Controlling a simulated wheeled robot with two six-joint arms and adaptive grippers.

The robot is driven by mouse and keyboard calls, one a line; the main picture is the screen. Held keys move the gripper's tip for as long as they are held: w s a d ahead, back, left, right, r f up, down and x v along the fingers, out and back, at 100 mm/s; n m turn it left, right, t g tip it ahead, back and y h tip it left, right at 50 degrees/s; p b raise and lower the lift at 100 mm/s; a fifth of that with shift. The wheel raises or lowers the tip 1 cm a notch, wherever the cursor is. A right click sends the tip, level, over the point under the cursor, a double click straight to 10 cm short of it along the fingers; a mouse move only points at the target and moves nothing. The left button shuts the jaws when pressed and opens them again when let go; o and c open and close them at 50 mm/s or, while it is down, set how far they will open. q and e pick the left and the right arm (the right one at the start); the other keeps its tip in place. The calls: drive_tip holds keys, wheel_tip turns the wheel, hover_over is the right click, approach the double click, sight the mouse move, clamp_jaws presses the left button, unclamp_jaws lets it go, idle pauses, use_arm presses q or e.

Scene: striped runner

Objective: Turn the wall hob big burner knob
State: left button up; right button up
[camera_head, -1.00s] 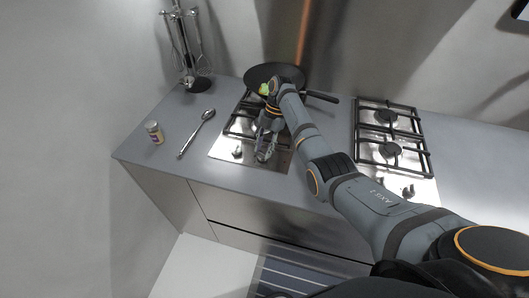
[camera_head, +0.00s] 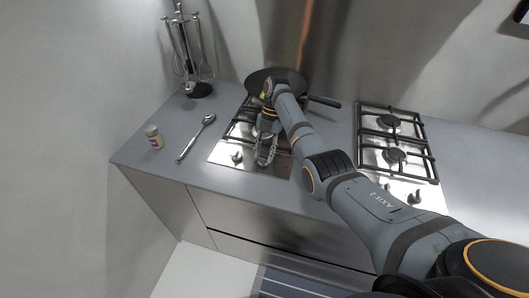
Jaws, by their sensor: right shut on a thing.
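The left hob (camera_head: 222,154) is a steel plate set in the counter, with a black pan (camera_head: 262,78) on its rear grate. A small knob (camera_head: 236,157) shows at the left of its front edge. My right gripper (camera_head: 264,160) points down at the front of this hob, to the right of that knob. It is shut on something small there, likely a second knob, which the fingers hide. The right hob (camera_head: 395,150) has two burners and knobs (camera_head: 414,196) at its front. My left gripper is not in view.
A metal spoon (camera_head: 196,138) and a small jar (camera_head: 154,137) lie on the counter to the left. A utensil stand (camera_head: 198,89) stands at the back left. The pan's handle (camera_head: 325,102) sticks out to the right, behind my right arm. A striped runner (camera_head: 290,284) is on the floor.

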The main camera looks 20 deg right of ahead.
drive_tip(key=o, duration=1.2)
drive_tip(key=shift+c, duration=0.2)
drive_tip(key=v, duration=1.2)
drive_tip(key=shift+s+r, duration=0.1)
drive_tip(key=shift+r, duration=0.05)
